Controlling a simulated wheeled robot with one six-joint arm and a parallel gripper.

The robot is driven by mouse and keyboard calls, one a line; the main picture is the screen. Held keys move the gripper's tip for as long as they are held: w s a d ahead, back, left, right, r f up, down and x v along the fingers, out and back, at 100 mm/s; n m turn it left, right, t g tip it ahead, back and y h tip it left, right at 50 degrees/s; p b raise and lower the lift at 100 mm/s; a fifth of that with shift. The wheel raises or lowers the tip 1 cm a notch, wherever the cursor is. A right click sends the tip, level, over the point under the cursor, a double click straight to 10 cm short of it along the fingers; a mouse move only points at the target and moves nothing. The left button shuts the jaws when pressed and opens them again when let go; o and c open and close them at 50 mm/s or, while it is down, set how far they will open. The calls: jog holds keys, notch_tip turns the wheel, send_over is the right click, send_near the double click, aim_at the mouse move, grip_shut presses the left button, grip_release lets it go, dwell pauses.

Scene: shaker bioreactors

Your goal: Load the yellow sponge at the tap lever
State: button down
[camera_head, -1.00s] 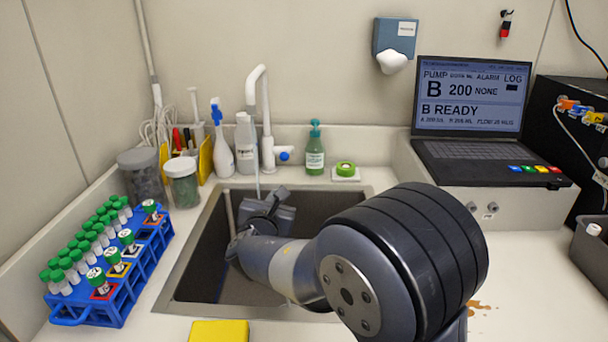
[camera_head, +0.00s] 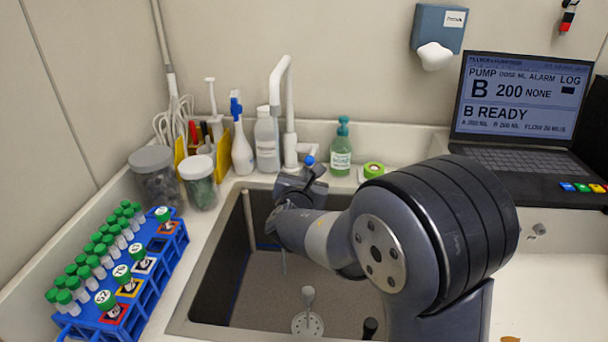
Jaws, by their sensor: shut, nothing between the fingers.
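The white tap (camera_head: 291,115) stands at the back of the sink. Its lever shows as a blue knob (camera_head: 309,160) at the right of the tap base. My gripper (camera_head: 316,170) is shut and empty, just below and in front of the blue knob. I cannot tell whether it touches the lever. My arm crosses the right part of the sink and hides some of it. The yellow sponge is not in view now.
The sink (camera_head: 232,330) has a drain (camera_head: 307,323). A blue tube rack (camera_head: 150,278) stands left. A blue-topped spray bottle (camera_head: 241,140), white bottle (camera_head: 266,145) and green soap bottle (camera_head: 341,152) line the back ledge. A laptop (camera_head: 520,105) stands right.

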jog(key=shift+w+d+r, duration=0.1)
jog(key=shift+r, duration=0.4)
jog(key=shift+w+r+g+p, duration=0.15)
jog(key=shift+r+p, duration=0.35)
jog(key=shift+p, duration=0.15)
jog(key=shift+w+r+g+p, duration=0.15)
jog(key=shift+r+p, duration=0.3)
jog(key=shift+p, duration=0.15)
jog(key=shift+f, duration=0.3)
jog(key=shift+s+f+b, duration=0.1)
jog(key=shift+f+b, duration=0.15)
jog(key=shift+b, duration=0.25)
notch_tip(320, 180, down, 3)
jog(key=s+b, duration=0.1)
jog(key=b, duration=0.2)
send_near(308, 163)
jog(key=f, duration=0.2)
jog(key=a+f, duration=0.1)
jog(key=f, duration=0.1)
jog(key=shift+w+f, duration=0.1)
jog(key=shift+f, duration=0.15)
